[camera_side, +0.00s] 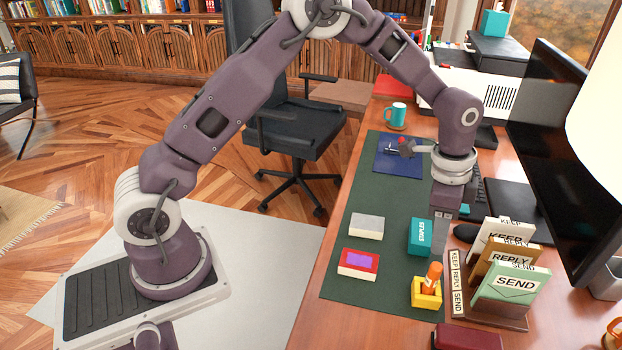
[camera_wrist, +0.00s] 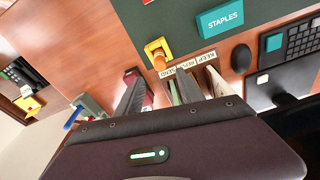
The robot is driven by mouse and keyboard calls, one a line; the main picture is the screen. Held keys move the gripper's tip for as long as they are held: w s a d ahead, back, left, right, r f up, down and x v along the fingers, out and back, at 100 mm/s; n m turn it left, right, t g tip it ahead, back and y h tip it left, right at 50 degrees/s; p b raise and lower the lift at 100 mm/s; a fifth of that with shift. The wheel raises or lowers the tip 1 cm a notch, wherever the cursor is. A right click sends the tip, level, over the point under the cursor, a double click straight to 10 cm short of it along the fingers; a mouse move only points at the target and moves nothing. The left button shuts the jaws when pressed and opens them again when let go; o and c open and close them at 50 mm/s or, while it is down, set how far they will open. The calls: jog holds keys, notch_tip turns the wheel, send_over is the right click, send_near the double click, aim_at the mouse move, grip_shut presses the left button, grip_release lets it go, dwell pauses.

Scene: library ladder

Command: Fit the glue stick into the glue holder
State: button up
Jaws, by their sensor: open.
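The orange glue stick (camera_side: 434,273) stands in the yellow glue holder (camera_side: 427,295) near the front of the green desk mat, its upper part showing above the rim. Its lower end is hidden by the holder. In the wrist view the glue stick (camera_wrist: 159,62) overlaps the edge of the holder (camera_wrist: 154,44). My gripper (camera_side: 438,240) points down above the desk, behind the holder and beside the letter sorter. It is open and empty, and apart from the glue stick. Its fingers (camera_wrist: 172,90) show in the wrist view.
A letter sorter (camera_side: 490,308) with upright cards stands right of the holder. A teal staples box (camera_side: 420,237) is behind it, a red-and-purple pad (camera_side: 358,264) and a grey-white block (camera_side: 367,226) to the left. A dark red case (camera_side: 466,338) lies in front. The mat's left front is clear.

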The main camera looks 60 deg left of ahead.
jog(key=s+a+r+n+t+y, duration=0.1)
jog(key=s+a+r+n, duration=0.25)
jog(key=s+r, duration=0.5)
jog(key=s+a+r+n+t, duration=0.2)
jog(key=s+a+r, duration=0.2)
jog(key=s+r, duration=0.45)
jog(key=s+a+r+n+t, duration=0.1)
jog(key=s+a+n, duration=0.2)
jog(key=s, duration=1)
jog(key=shift+s+n+t, duration=0.25)
jog(key=shift+n+t, duration=0.15)
jog(key=shift+n, duration=0.85)
